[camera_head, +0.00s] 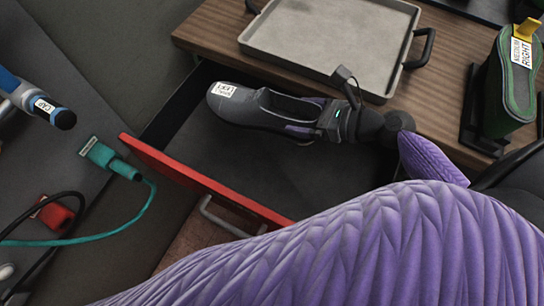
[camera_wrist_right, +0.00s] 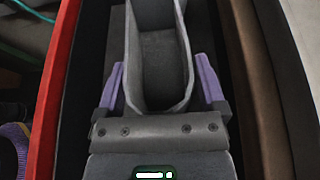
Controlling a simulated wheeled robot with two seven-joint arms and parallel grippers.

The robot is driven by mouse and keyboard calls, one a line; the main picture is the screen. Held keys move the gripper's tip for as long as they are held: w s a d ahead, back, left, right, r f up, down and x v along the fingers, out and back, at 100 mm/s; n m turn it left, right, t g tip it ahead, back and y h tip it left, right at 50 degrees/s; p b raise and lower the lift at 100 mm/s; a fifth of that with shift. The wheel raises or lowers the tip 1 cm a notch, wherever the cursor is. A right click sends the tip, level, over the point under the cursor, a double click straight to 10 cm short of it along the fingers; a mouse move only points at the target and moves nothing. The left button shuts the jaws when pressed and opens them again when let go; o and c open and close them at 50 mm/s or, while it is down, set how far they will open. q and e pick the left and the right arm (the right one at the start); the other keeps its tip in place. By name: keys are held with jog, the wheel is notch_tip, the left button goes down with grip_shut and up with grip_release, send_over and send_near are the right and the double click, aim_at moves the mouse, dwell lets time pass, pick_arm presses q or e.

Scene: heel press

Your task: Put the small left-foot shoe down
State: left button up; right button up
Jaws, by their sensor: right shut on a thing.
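The small shoe (camera_head: 240,106) is dark grey with an open top and a white label on its toe; the label's print is hard to read. It is over the open drawer, whose red front (camera_head: 200,180) stands on the near side. My right gripper (camera_head: 308,115) is shut on the shoe's heel end. In the right wrist view its purple fingers (camera_wrist_right: 162,82) lie on both sides of the shoe (camera_wrist_right: 160,50), which points away between the drawer walls. I cannot tell whether the sole touches the drawer floor. My left gripper is not in view.
A grey tray (camera_head: 325,38) lies on the wooden top (camera_head: 215,32) behind the drawer. A green shoe (camera_head: 518,85) marked RIGHT stands in a dark holder at the right. A blue tool (camera_head: 35,100) and a teal connector with a cable (camera_head: 110,158) are at the left.

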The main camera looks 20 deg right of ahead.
jog(key=f+b, duration=0.1)
jog(key=f, duration=0.1)
jog(key=f+b, duration=0.1)
jog(key=f, duration=0.1)
jog(key=f+b, duration=0.1)
jog(key=f, duration=0.1)
jog(key=shift+s+d+f, duration=0.25)
jog(key=shift+d+f, duration=0.1)
notch_tip(320, 180, down, 5)
jog(key=b, duration=0.4)
jog(key=shift+f, duration=0.3)
jog(key=shift+r, duration=0.2)
jog(key=shift+f, duration=0.1)
jog(key=o, duration=1.3)
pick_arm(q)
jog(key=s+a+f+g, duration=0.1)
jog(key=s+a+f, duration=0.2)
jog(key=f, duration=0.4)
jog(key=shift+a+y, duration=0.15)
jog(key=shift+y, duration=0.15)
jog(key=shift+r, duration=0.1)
